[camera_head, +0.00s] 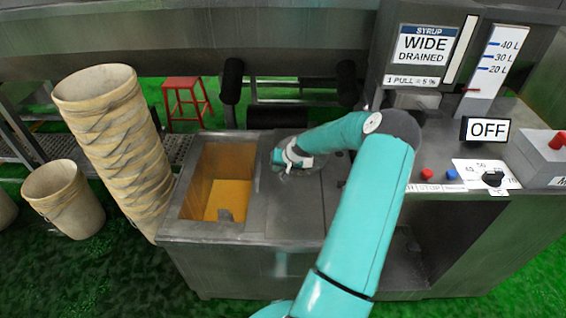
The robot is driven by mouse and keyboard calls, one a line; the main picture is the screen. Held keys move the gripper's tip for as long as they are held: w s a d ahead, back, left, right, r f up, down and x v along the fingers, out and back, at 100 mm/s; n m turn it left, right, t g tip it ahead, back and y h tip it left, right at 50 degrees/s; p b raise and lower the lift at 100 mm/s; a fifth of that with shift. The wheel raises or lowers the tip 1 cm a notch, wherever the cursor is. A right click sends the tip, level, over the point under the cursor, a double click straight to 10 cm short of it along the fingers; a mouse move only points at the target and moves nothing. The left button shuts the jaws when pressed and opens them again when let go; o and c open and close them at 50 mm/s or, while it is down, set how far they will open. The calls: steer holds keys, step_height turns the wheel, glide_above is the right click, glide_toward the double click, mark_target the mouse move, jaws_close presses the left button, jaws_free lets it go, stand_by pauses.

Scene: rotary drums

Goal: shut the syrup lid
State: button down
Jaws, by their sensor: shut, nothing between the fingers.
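The syrup tank (171,227) is a grey metal box with an open rectangular mouth, and amber syrup (228,198) shows inside. A flat grey metal lid or cover (268,222) lies to the right of the mouth, leaving the mouth uncovered. My gripper (281,158) is shut and empty, just right of the opening, over the grey metal top. I cannot tell whether its tips touch the metal. My teal arm hides part of the top to the right.
A leaning stack of beige buckets (118,140) and a single bucket (64,198) stand left of the tank. A red stool (186,100) is behind. A control panel with an OFF sign (487,130), buttons and a dial (492,179) is at right.

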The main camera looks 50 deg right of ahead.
steer(key=w+a, duration=0.1)
steer(key=w+a+f, duration=0.1)
steer(key=w, duration=0.1)
steer(key=shift+w+a+f, duration=0.15)
steer(key=shift+f, duration=0.05)
steer(key=shift+w+a, duration=0.1)
steer(key=w+a, duration=1.9)
steer(key=w, duration=0.4)
steer(key=shift+w, duration=0.25)
